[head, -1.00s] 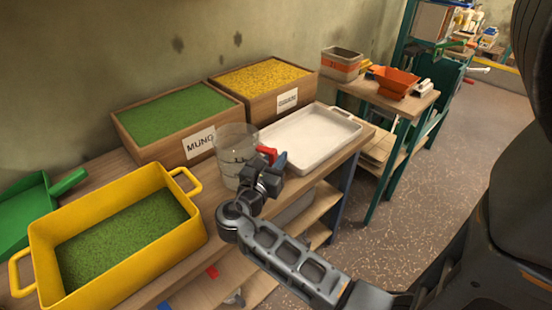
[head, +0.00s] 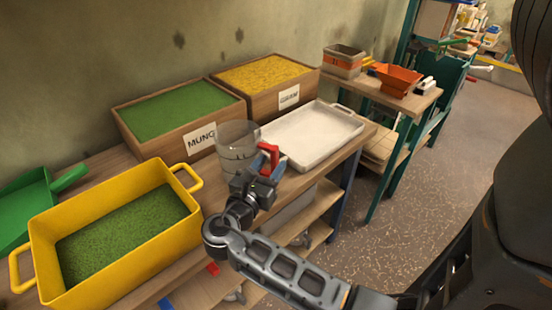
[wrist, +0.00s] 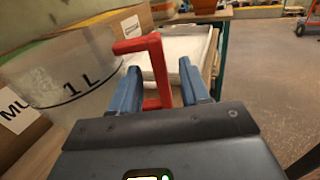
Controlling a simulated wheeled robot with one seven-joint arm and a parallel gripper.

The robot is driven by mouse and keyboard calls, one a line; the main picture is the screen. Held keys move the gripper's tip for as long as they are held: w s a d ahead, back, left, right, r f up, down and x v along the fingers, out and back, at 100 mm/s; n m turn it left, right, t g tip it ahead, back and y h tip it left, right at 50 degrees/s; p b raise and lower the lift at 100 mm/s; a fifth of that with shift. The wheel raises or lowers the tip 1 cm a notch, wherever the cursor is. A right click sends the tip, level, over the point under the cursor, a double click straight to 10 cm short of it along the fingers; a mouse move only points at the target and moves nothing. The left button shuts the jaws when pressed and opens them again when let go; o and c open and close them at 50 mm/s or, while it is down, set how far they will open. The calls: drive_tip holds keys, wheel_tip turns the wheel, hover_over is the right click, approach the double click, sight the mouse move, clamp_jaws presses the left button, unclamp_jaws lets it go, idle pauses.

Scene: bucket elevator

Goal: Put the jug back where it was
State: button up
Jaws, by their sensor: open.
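The clear jug (head: 236,146) stands upright on the workbench, in front of the mung and gram boxes and left of the white tray. Its red handle (head: 269,160) points toward the right. In the wrist view the jug wall (wrist: 70,80), marked 1 L, fills the left side, and the red handle (wrist: 155,70) stands between the fingers. My gripper (head: 273,166) is open, with its blue fingers on either side of the handle. The wrist view shows gaps between the fingers (wrist: 158,85) and the handle. The jug's base is partly hidden by my gripper.
A yellow tub (head: 186,236) of green grain and a green scoop (head: 62,180) are at the left. A mung box (head: 140,150) and a gram box (head: 262,108) line the wall. A white tray (head: 345,134) lies right of the jug. A side table (head: 420,99) stands beyond.

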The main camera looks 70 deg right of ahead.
drive_tip(key=a, duration=0.4)
drive_tip(key=w+a, duration=0.1)
drive_tip(key=a, duration=0.2)
drive_tip(key=shift+w+a+b, duration=0.1)
drive_tip(key=shift+b, duration=0.2)
